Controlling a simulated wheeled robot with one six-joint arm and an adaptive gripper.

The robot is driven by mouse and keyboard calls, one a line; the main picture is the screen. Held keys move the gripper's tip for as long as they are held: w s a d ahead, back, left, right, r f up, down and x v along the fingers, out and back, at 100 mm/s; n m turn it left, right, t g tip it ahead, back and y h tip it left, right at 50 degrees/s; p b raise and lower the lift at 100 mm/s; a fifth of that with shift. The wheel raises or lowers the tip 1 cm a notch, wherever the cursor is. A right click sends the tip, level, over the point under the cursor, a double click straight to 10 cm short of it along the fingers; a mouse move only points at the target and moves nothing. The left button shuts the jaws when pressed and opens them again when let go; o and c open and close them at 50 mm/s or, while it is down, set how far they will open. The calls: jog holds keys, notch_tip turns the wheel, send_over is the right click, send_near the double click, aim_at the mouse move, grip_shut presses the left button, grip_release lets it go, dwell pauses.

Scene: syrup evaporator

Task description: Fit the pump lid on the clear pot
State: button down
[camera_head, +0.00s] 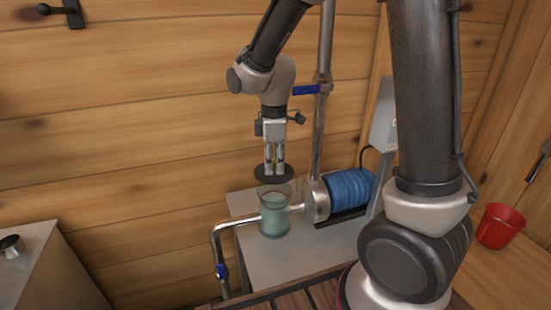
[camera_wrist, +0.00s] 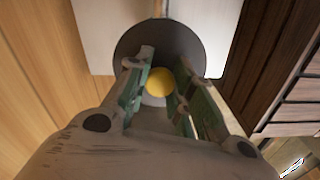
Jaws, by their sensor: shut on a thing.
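My gripper (camera_head: 274,168) points down and is shut on the pump lid, a dark round disc (camera_head: 273,180). In the wrist view the lid (camera_wrist: 128,47) shows as a dark grey disc with a yellow round knob (camera_wrist: 160,82) between the fingers of my gripper (camera_wrist: 158,84). The clear pot (camera_head: 274,218) is a greenish see-through cylinder on the grey table. In the head view the lid hangs just above the pot's mouth, roughly over it and level. Whether they touch is hard to tell. The pot is hidden in the wrist view.
A blue ribbed motor (camera_head: 350,189) with a metal pump head (camera_head: 315,200) stands right of the pot on the grey table (camera_head: 270,270). A metal pipe (camera_head: 240,223) bends down at left, and an upright pipe (camera_head: 321,120) with a blue lever rises behind. A red cup (camera_head: 499,226) sits far right.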

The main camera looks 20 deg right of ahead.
jog(key=shift+f, duration=2.75)
jog(key=shift+f, duration=0.15)
jog(key=c, duration=1.2)
grip_release()
jog(key=shift+o, duration=0.2)
notch_tip(320, 180, up, 12)
